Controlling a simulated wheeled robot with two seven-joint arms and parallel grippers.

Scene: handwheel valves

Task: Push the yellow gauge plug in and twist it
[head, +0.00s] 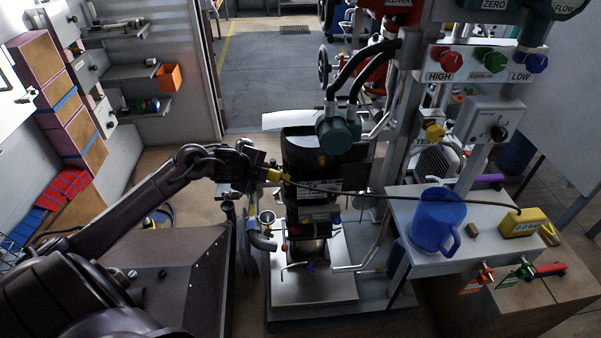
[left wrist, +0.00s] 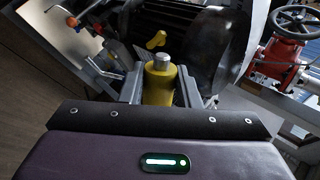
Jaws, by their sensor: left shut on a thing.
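My left gripper (head: 268,174) is in the middle of the head view, beside the dark cylindrical body (head: 302,160). It is shut on the yellow plug (head: 276,176). In the left wrist view the plug (left wrist: 159,84) stands between the two grey fingers, a bare metal round end on top. A dark hose runs from near the plug to the yellow gauge box (head: 522,222) on the right-hand bench. A small yellow piece (left wrist: 156,40) lies just beyond the plug in the left wrist view. I cannot tell whether the plug touches a socket. My right gripper is not in view.
A blue mug (head: 438,220) stands on the grey bench (head: 490,245). A valve panel with red, green and blue knobs (head: 489,61) rises at the right, a yellow knob (head: 434,131) below it. A red handwheel valve (left wrist: 285,45) shows at right in the left wrist view.

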